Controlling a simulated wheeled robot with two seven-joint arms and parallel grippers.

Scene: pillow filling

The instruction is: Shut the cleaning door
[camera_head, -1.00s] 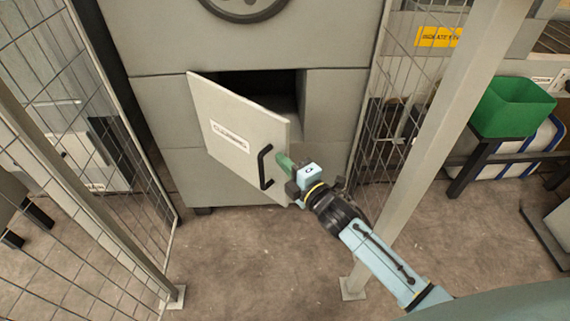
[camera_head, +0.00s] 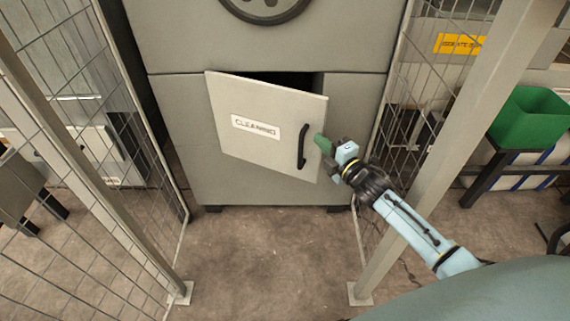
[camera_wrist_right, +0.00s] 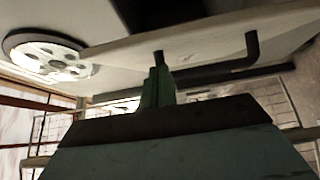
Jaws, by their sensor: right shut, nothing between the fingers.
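The cleaning door (camera_head: 262,105) is a light grey panel with a "CLEANING" label and a black handle (camera_head: 303,146) on its right side. It is hinged at its left and stands partly open. A dark gap shows above it. My left gripper is out of view.
The grey machine (camera_head: 255,185) has a dark wheel (camera_head: 264,8) above the door. Mesh fence panels (camera_head: 110,140) stand on both sides, with a post (camera_head: 440,160) close to my right arm. A green bin (camera_head: 530,117) is at the right. The floor in front is clear.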

